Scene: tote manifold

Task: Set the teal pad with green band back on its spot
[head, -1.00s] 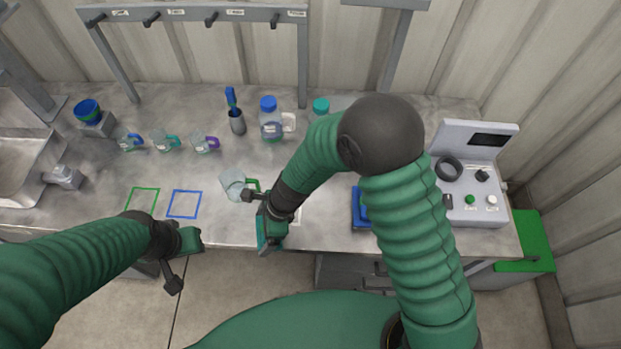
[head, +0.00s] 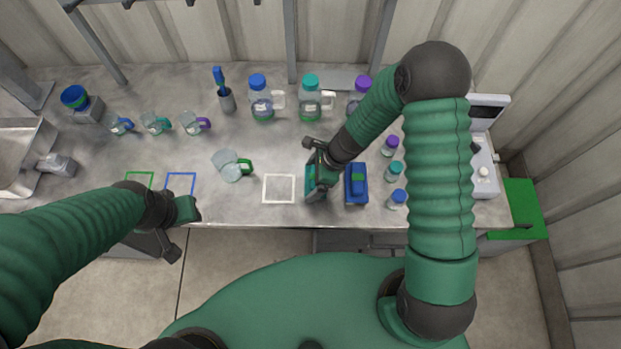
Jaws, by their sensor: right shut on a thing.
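The teal pad (head: 311,187) is in my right gripper (head: 320,178), near the counter's front, just left of a blue pad. The gripper is shut on it and hides much of it, its green band included. I cannot tell whether the pad touches the counter. The blue pad (head: 357,190), with a green patch on top, lies on the counter. My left gripper (head: 187,210) hangs at the counter's front edge by the blue outline, apart from the pads; its jaw opening is not clear.
A white outlined square (head: 279,188) is empty. A tilted clear cup (head: 231,168) with a green handle lies behind it to the left. Small capped bottles (head: 396,198) stand right of the blue pad. Jugs (head: 311,103) stand at the back. Blue outline (head: 180,182) is partly visible.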

